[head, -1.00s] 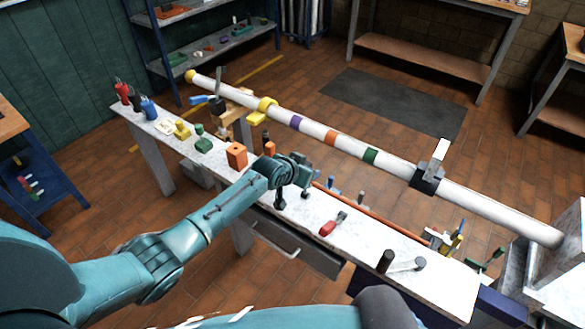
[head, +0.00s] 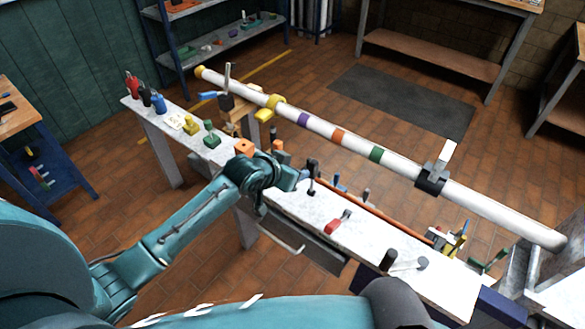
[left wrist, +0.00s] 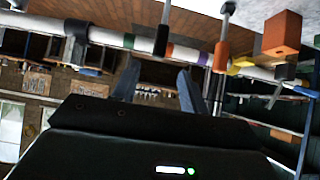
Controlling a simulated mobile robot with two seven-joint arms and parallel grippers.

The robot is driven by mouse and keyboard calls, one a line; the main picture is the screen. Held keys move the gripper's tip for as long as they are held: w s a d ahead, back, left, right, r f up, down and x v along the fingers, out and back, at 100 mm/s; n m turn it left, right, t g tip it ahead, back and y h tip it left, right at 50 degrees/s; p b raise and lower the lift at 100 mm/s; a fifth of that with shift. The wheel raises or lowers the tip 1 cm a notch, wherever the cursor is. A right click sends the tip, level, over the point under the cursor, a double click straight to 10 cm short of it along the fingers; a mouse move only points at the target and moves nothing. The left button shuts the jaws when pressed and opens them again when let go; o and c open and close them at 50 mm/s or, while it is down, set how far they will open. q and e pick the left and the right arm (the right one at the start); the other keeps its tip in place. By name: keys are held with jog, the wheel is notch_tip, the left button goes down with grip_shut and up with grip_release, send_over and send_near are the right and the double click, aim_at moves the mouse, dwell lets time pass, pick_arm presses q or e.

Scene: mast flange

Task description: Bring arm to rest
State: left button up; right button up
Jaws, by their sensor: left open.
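My left arm reaches over the white workbench (head: 310,205), and its gripper (head: 300,178) hangs near the bench's middle, seen from behind. In the left wrist view the gripper (left wrist: 156,84) shows two blue-grey fingers spread apart with nothing between them. The white pole (head: 400,168) with purple, orange and green bands runs beyond the gripper, apart from it; it also crosses the left wrist view (left wrist: 197,56). My right gripper is out of view.
An orange block (head: 244,147) stands beside my left wrist. A dark clamp (head: 431,181) and a yellow collar (head: 274,104) sit on the pole. A red-handled tool (head: 338,221) and several small tools lie on the bench. Open floor lies beyond the pole.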

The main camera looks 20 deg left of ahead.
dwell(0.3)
pick_arm(q)
jog(key=s+f, duration=0.4)
jog(key=s, duration=0.8)
jog(key=s+d+f+n, duration=0.1)
jog(key=s+f, duration=0.3)
jog(key=s, duration=0.9)
jog(key=shift+s+d+f+y, duration=0.15)
jog(key=shift+f+y, duration=0.15)
jog(key=shift+f, duration=0.1)
